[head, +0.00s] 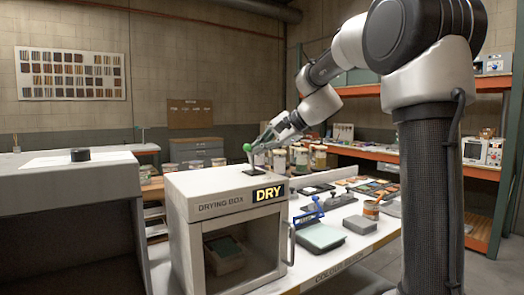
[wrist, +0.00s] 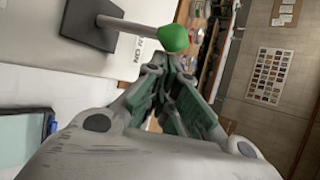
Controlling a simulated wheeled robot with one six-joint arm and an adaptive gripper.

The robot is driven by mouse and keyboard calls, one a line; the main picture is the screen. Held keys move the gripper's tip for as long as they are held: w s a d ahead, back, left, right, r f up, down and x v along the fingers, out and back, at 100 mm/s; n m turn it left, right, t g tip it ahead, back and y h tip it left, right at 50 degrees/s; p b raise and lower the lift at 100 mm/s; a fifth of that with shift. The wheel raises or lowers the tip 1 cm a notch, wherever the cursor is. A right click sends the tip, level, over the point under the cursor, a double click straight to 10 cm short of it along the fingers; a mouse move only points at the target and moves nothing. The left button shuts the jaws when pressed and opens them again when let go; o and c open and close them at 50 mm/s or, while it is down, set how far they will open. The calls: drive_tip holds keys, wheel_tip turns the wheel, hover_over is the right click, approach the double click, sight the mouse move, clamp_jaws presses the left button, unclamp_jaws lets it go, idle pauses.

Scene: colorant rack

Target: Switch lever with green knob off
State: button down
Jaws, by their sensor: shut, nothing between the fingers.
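The lever's green knob (head: 247,148) stands above a dark base plate (head: 256,171) on top of the white drying box (head: 205,188). Its shaft leans a little to the left in the head view. In the wrist view the green knob (wrist: 175,38) sits at the end of a grey shaft (wrist: 125,24) rising from a dark base (wrist: 90,24). My gripper (head: 256,144) is beside the knob, to its right in the head view. In the wrist view my gripper's fingertips (wrist: 168,62) are together and empty, just below the knob. I cannot tell whether they touch it.
Jars (head: 300,158) stand behind, and a blue clamp-like tool (head: 309,212) and trays lie on the bench to the right. A grey cabinet (head: 70,200) stands left.

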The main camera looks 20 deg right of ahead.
drive_tip(key=shift+s+d+r+n+t+y, duration=0.15)
drive_tip(key=shift+s+r+n+t+y, duration=0.2)
drive_tip(key=shift+s+t, duration=0.35)
idle(0.6)
drive_tip(key=shift+s+d+r+t+y, duration=0.15)
drive_tip(key=shift+s+t+y, duration=0.15)
drive_tip(key=shift+t, duration=0.3)
drive_tip(key=shift+s+d+r, duration=0.1)
drive_tip(key=shift+s+d, duration=0.05)
drive_tip(key=shift+s, duration=0.35)
drive_tip(key=shift+s+d+r, duration=0.1)
drive_tip(key=shift+s, duration=0.35)
drive_tip(key=shift+s+d+f, duration=0.15)
drive_tip(key=shift+s+f, duration=0.05)
drive_tip(key=shift+s, duration=0.45)
drive_tip(key=shift+s+d+f, duration=0.15)
drive_tip(key=shift+s, duration=0.45)
drive_tip(key=shift+r, duration=0.8)
